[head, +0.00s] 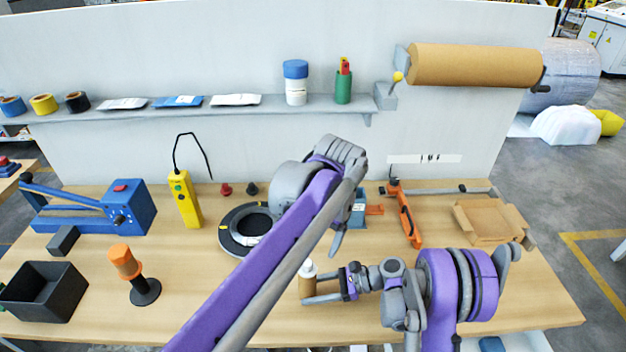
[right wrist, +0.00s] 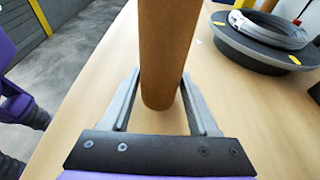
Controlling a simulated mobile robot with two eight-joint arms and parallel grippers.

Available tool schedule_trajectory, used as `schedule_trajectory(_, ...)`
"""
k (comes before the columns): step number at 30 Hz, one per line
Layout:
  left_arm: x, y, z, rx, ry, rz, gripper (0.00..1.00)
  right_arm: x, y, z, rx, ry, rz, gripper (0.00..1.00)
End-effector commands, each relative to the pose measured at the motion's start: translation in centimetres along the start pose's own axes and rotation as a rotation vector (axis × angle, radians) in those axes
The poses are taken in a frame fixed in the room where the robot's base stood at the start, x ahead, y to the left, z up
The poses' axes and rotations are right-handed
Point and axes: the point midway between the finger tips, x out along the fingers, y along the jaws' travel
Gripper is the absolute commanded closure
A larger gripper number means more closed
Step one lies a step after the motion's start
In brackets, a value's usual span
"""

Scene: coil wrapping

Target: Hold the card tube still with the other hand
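The brown card tube (head: 307,287) stands upright on the bench near its front, with a pale top. In the right wrist view the tube (right wrist: 166,50) rises between my fingers. My right gripper (head: 318,287) reaches in from the right, low over the bench, one finger on each side of the tube. In the right wrist view the fingertips (right wrist: 161,78) appear to press against the tube's sides. My left gripper (head: 337,242) hangs above the bench behind the tube, apart from it; its arm hides most of it, so its opening is unclear.
A dark round coil former (head: 229,238) lies left of my left arm. An orange-handled tool (head: 132,262) on a stand, a black bin (head: 48,307) and a yellow pendant (head: 185,202) stand further left. An orange tool (head: 408,219) and an open cardboard box (head: 480,222) lie behind my right arm.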

Motion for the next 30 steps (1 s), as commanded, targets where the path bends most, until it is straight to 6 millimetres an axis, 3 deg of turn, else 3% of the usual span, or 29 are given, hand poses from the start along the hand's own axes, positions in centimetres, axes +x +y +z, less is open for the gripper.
schedule_trajectory(1, 0.0, 0.0, 0.0, 0.0, 0.0, 0.0, 0.09, 0.0, 0.0, 0.0, 0.0, 0.0, 0.0, 0.28)
schedule_trajectory(3, 0.0, 0.0, 0.0, 0.0, 0.0, 0.0, 0.09, 0.0, 0.0, 0.0, 0.0, 0.0, 0.0, 0.16)
schedule_trajectory(14, 0.0, 0.0, 0.0, 0.0, 0.0, 0.0, 0.09, -0.4, 0.0, 0.0, 0.0, 0.0, -0.001, 0.15)
schedule_trajectory(17, 0.0, 0.0, 0.0, 0.0, 0.0, 0.0, 0.09, -1.5, -0.1, 0.0, 0.0, 0.001, -0.003, 0.15)
schedule_trajectory(30, 0.0, 0.0, 0.0, 0.0, 0.0, 0.0, 0.09, -10.2, 0.0, 0.0, 0.002, 0.001, -0.004, 0.15)
